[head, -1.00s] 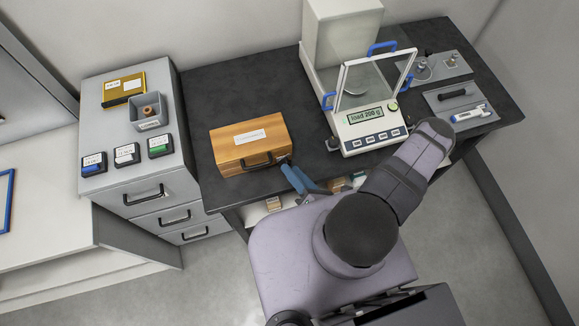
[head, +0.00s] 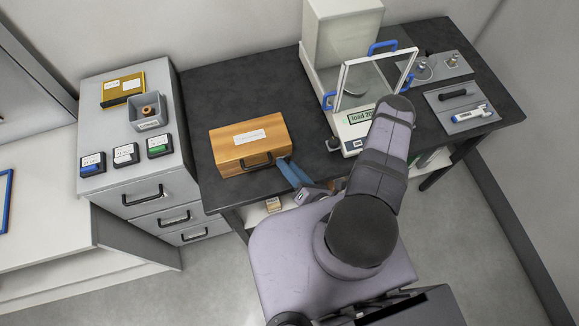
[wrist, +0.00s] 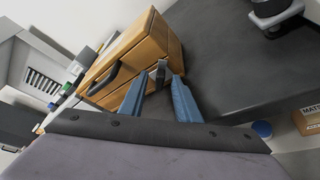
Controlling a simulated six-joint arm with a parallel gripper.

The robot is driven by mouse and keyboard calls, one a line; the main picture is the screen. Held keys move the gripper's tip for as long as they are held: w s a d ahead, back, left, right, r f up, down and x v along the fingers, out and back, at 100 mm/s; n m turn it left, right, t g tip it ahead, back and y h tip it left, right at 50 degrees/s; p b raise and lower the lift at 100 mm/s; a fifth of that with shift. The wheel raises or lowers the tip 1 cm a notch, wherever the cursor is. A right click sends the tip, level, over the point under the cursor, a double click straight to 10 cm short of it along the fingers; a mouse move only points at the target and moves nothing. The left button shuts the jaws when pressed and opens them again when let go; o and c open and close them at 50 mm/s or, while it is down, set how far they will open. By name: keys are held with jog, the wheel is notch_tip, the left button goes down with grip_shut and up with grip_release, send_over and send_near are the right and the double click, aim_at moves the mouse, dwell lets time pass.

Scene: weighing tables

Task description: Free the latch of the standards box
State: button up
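The standards box (head: 250,143) is a wooden case with a white label and a dark handle, lid closed, on the dark table. In the wrist view the box (wrist: 133,50) is tilted, with its black handle (wrist: 105,80) to the left. A small metal latch (wrist: 161,72) shows on its front, just beyond and between my fingertips. My gripper (wrist: 158,84) is open, its two blue fingers apart. In the head view my gripper (head: 287,164) is at the box's right front corner. Whether the fingers touch the latch, I cannot tell.
A balance (head: 362,125) with a glass shield stands to the right, its display partly hidden by my arm. Grey trays (head: 465,123) lie at the far right. A drawer cabinet (head: 125,183) with several small boxes stands left. The table behind the standards box is clear.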

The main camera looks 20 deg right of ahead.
grip_shut()
jog(key=shift+f+b, duration=0.2)
jog(key=shift+b, duration=0.2)
jog(key=m+b, duration=0.1)
jog(key=m+y+b, duration=0.1)
jog(key=b, duration=0.1)
jog(key=shift+d+f+t, duration=0.15)
jog(key=shift+f+t, duration=0.1)
jog(key=shift+t, duration=0.05)
jog(key=shift+m+t+y+b, duration=0.3)
jog(key=shift+m+y+b, duration=0.1)
jog(key=shift+m+b, duration=0.75)
jog(key=shift+b, duration=0.3)
jog(key=shift+m, duration=0.35)
